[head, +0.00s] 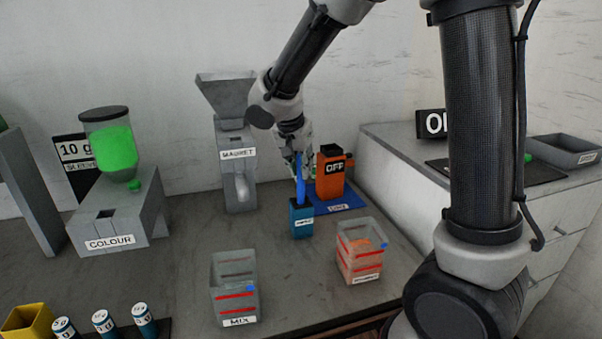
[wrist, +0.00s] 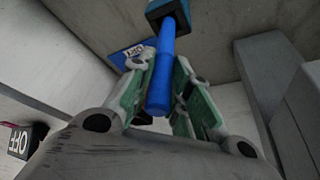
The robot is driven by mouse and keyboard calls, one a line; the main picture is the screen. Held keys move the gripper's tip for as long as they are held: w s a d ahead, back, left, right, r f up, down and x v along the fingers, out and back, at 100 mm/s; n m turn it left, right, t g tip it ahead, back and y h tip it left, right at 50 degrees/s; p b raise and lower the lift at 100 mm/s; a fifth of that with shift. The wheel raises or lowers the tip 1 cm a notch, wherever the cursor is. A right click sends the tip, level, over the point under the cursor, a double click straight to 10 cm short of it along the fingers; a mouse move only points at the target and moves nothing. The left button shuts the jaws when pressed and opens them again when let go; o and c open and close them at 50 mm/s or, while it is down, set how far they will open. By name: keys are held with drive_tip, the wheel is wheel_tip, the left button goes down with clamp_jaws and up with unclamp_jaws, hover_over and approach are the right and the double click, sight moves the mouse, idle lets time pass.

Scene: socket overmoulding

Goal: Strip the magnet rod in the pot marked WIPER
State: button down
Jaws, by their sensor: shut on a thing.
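The magnet rod (head: 300,188) is blue and stands nearly upright. My gripper (head: 301,168) is shut on its upper part. In the wrist view, the rod (wrist: 161,76) lies between the two green-padded fingers of my gripper (wrist: 156,98). The teal pot (head: 301,221) stands on the bench below, with a small white label too small to read surely. The rod's lower end is at the pot's dark opening. In the wrist view it reaches into the mouth of the pot (wrist: 170,12); how deep is hidden.
The grey MAGNET hopper (head: 236,165) is behind left. The MIX bin (head: 234,302) and a bin with orange contents (head: 358,264) are in front. The COLOUR dispenser (head: 116,215) is at left.

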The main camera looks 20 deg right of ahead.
drive_tip(key=shift+r, duration=2.3)
